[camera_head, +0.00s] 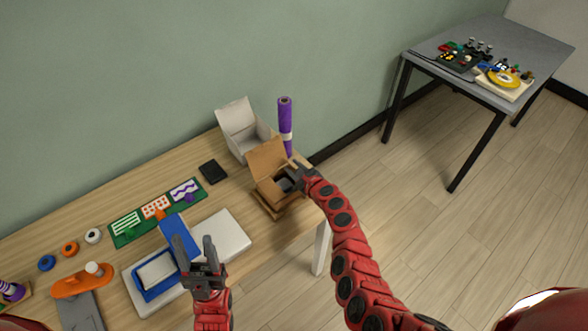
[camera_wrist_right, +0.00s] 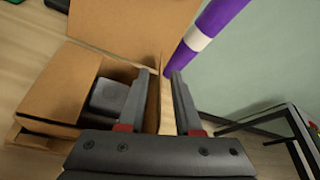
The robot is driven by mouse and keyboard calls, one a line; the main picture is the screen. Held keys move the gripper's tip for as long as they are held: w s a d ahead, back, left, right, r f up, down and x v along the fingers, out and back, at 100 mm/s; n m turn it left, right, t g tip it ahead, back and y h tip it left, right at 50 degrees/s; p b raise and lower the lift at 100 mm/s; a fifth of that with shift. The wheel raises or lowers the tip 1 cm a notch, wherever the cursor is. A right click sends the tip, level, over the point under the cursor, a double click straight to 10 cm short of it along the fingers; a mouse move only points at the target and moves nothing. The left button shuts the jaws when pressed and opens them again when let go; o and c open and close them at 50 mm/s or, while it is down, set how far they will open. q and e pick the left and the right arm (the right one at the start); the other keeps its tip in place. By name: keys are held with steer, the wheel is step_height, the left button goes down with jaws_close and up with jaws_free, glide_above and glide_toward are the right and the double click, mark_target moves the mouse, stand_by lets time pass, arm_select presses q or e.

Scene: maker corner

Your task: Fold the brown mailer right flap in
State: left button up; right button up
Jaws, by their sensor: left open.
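The brown mailer (camera_head: 264,158) is an open cardboard box near the table's right end, its large lid standing up at the back. My right gripper (camera_head: 296,174) is at the mailer's right side. Its fingers (camera_wrist_right: 163,88) are apart, with a narrow cardboard strip, seemingly the right flap or side wall, showing between them. Contact cannot be told. My left gripper (camera_head: 194,245) is open and empty, left of the mailer in the picture, near the blue box.
A purple roll (camera_head: 285,122) stands just behind the mailer's right side, beside an open white box (camera_head: 238,117).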

jaws_close()
stand_by(1.5)
